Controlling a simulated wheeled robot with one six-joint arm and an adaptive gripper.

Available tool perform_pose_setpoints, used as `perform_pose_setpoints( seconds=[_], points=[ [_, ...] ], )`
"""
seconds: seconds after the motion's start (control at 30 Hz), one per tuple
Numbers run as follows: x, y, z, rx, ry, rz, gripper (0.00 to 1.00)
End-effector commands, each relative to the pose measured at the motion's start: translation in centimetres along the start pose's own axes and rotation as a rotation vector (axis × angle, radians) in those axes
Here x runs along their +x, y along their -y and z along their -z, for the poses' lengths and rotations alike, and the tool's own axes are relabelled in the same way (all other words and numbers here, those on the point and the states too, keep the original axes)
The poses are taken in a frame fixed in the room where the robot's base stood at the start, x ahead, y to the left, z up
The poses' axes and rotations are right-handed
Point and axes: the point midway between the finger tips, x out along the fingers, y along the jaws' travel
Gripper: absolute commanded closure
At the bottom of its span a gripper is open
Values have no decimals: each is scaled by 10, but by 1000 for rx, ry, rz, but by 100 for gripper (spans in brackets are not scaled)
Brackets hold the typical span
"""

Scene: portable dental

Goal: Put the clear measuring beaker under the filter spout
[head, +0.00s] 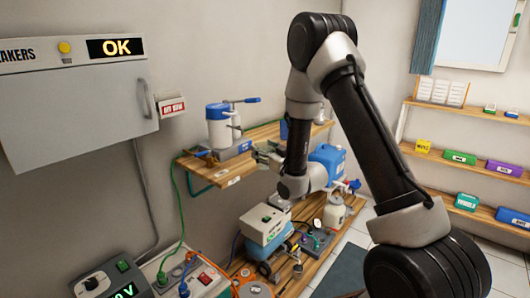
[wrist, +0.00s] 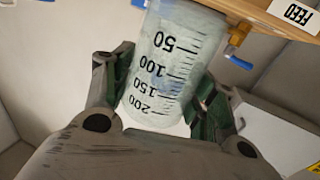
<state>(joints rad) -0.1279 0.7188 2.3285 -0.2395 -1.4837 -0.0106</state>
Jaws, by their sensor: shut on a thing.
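My gripper (wrist: 158,105) is shut on the clear measuring beaker (wrist: 165,60), with a green pad on each side of it. The beaker's marks from 50 to 200 show upside down in the wrist view. In the head view my gripper (head: 268,155) is beside the wooden wall shelf; I cannot make out the beaker there. A white and blue canister (head: 217,126) with a blue lever stands on that shelf, left of my gripper. It may be the filter; I cannot clearly tell its spout.
The wooden shelf (head: 205,180) has a white label on its edge. A blue-handled brass valve (wrist: 236,52) shows close to the beaker in the wrist view. A blue jug (head: 328,158) and a white bottle (head: 334,213) stand right of my gripper. A boxy device (head: 262,224) is below.

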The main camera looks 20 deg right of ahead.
Motion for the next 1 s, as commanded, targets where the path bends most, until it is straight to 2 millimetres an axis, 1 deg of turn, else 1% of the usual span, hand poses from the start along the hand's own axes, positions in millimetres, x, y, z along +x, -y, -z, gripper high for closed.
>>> perform_pose_setpoints(
  seconds=[0.23, 0.8, 1.0],
  points=[
    [17, 6, -17, 1, 2, 2, 61],
    [78, 22, -15, 1, 0, 1, 61],
    [94, 26, -15, 1, 1, 1, 61]
  ],
)
